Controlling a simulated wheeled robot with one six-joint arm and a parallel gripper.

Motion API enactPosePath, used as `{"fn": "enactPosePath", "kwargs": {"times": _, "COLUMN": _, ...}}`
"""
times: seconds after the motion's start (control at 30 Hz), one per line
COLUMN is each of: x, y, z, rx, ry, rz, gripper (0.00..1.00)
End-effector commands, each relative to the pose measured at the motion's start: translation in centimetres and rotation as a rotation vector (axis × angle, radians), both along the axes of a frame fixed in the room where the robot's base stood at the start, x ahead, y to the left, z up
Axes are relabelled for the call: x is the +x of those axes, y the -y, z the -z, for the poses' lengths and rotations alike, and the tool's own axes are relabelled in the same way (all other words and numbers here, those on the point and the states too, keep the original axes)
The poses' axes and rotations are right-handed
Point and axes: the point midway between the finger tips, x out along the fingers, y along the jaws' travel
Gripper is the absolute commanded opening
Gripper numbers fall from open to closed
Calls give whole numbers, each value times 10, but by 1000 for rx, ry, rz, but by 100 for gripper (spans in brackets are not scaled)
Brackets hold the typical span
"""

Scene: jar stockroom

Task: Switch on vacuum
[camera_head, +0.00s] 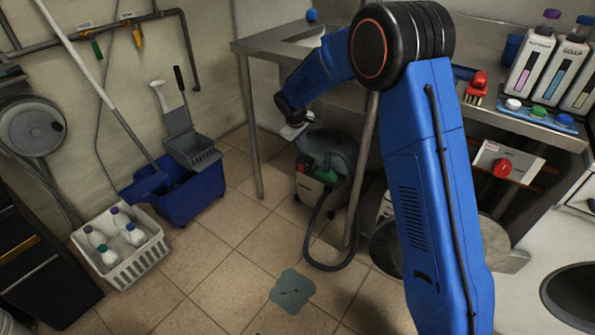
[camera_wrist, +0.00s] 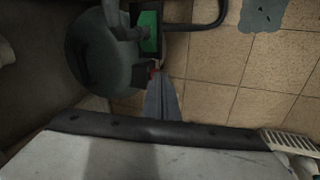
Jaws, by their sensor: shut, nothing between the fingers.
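The vacuum (camera_head: 331,150) stands on the tiled floor under the metal table, a dark rounded drum with a green panel and a black hose. In the wrist view the vacuum (camera_wrist: 95,60) fills the upper left, with its green panel (camera_wrist: 149,30) near the top. A small red part (camera_wrist: 152,71) shows on a dark block at its edge, partly hidden behind my fingers. My gripper (camera_wrist: 162,82) is shut and empty, its tips close to this red part; I cannot tell if they touch. In the head view my gripper (camera_head: 294,130) is beside the vacuum's upper left.
The metal table (camera_head: 262,45) and its leg (camera_head: 250,135) are close to my arm. The hose (camera_head: 312,235) loops over the floor. A blue mop bucket (camera_head: 188,192), a white crate (camera_head: 140,262) of bottles and a blue-grey floor patch (camera_head: 292,290) lie around. Tiles between are clear.

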Motion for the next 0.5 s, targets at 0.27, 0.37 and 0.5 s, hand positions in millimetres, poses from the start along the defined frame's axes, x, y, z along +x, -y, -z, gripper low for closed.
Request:
{"fn": "enactPosePath", "kwargs": {"times": 0.27, "x": 24, "y": -43, "z": 66, "rx": -36, "ry": -20, "rz": -83, "gripper": 0}}
{"fn": "enactPosePath", "kwargs": {"times": 0.37, "x": 30, "y": -52, "z": 82, "rx": -44, "ry": -24, "rz": -102, "gripper": 0}}
{"fn": "enactPosePath", "kwargs": {"times": 0.5, "x": 33, "y": -61, "z": 95, "rx": -52, "ry": -27, "rz": -119, "gripper": 0}}
